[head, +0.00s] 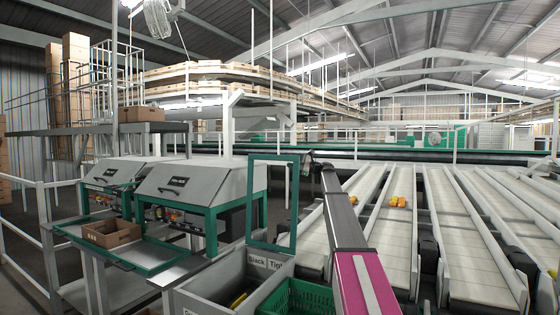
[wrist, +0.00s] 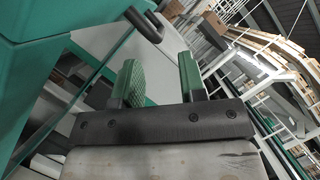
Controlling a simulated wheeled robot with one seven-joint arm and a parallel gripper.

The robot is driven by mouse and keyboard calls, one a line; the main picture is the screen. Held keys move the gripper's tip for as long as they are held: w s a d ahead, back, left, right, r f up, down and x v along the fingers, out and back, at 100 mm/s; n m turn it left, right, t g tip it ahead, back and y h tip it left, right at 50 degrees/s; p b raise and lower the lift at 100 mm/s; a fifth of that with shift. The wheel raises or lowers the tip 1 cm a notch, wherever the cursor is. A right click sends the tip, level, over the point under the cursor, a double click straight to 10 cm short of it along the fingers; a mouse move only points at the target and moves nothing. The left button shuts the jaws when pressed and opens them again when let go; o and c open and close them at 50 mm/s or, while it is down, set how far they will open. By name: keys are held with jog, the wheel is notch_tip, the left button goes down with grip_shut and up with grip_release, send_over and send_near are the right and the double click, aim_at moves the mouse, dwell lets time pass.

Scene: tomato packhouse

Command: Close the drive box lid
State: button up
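A green-framed panel (head: 250,203), which looks like the drive box lid, stands upright left of my arm; I see through its middle. What it is hinged to is hidden. My gripper (head: 306,166) is near the panel's upper right corner, small and dark in the head view. In the wrist view my gripper (wrist: 160,82) has its two green-padded fingers apart with nothing between them. A black bar handle (wrist: 146,26) lies beyond the fingertips, beside a large green part (wrist: 33,75) at the left. The handle appears apart from the fingers.
Two grey-lidded machines with green frames (head: 205,182) stand at the left, with a cardboard box (head: 112,233) on a shelf before them. A grey bin (head: 215,292) and a green crate (head: 305,297) are below the panel. Conveyor lanes (head: 395,235) with some tomatoes (head: 398,202) fill the right.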

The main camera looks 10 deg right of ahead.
jog(key=x, duration=0.6)
jog(key=shift+w+a, duration=0.1)
jog(key=shift+a, duration=0.15)
grip_shut()
